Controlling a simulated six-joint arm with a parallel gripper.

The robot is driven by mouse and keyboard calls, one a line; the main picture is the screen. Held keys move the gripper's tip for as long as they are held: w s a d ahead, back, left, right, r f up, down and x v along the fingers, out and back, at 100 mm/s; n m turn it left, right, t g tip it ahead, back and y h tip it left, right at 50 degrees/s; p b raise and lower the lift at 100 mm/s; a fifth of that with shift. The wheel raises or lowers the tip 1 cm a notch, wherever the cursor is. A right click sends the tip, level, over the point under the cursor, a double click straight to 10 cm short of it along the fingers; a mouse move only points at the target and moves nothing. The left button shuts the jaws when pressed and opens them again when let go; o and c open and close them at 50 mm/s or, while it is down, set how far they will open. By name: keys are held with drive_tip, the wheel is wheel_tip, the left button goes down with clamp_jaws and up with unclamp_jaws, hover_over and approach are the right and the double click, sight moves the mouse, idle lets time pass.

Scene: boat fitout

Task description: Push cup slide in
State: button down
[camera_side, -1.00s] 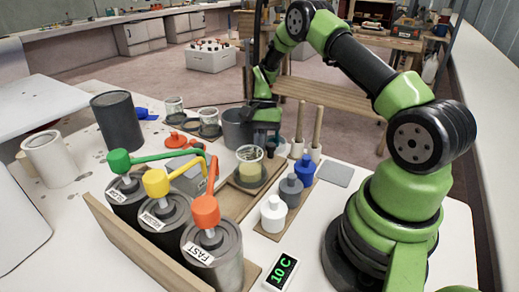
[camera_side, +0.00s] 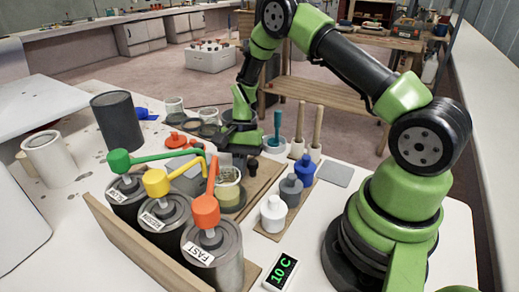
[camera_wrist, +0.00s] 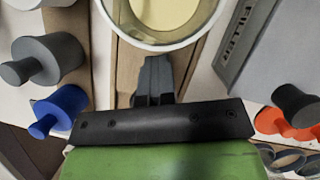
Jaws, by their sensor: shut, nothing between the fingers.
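The clear cup (camera_side: 228,178) holds pale yellow material and stands near the pump spouts, on or above the wooden slide track (camera_side: 254,187). In the wrist view the cup rim (camera_wrist: 195,42) fills the top centre, with the track (camera_wrist: 130,72) beneath. My gripper (camera_wrist: 155,62) is shut and empty, its fingertips pointing at the cup's near side. They look close to the cup or touching it; I cannot tell which. In the side view my gripper (camera_side: 236,157) is just behind the cup, its fingertips partly hidden.
Pump cans with green (camera_side: 118,160), yellow (camera_side: 156,182) and orange (camera_side: 205,210) heads stand at front left. White (camera_side: 273,213), grey (camera_side: 291,190) and blue (camera_side: 304,170) bottles stand right of the track. A grey box (camera_wrist: 268,50) lies right of the cup in the wrist view.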

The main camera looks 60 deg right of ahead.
drive_tip(key=shift+a, duration=0.4)
drive_tip(key=v, duration=0.9)
drive_tip(key=w+d+r, duration=0.2)
drive_tip(key=d+r, duration=0.1)
drive_tip(key=d, duration=0.8)
drive_tip(key=x, duration=1)
drive_tip(key=shift+s+a+f, duration=0.1)
drive_tip(key=shift+s+f, duration=0.1)
drive_tip(key=shift+s, duration=0.05)
drive_tip(key=a, duration=0.1)
drive_tip(key=s+a, duration=0.1)
drive_tip(key=shift+a+r, duration=0.1)
drive_tip(key=shift+a, duration=0.2)
drive_tip(key=shift+s+a, duration=0.2)
drive_tip(key=shift+a, duration=0.3)
drive_tip(key=shift+a, duration=0.1)
